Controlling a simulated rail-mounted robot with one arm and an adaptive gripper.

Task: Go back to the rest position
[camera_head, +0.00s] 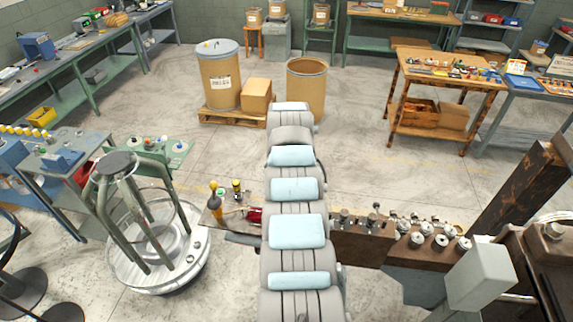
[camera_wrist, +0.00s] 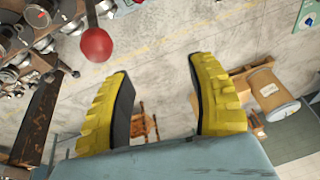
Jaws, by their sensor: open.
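My gripper (camera_wrist: 160,105) shows in the wrist view as two yellow fingers with dark inner pads.
A wire decoiler stand (camera_head: 150,250) is close on the left. Two drums, a lidded one (camera_head: 219,80) and an open one (camera_head: 306,90), and a cardboard box (camera_head: 257,96) stand beyond my arm. A wooden workbench (camera_head: 445,95) is at the back right. Floor between is clear.

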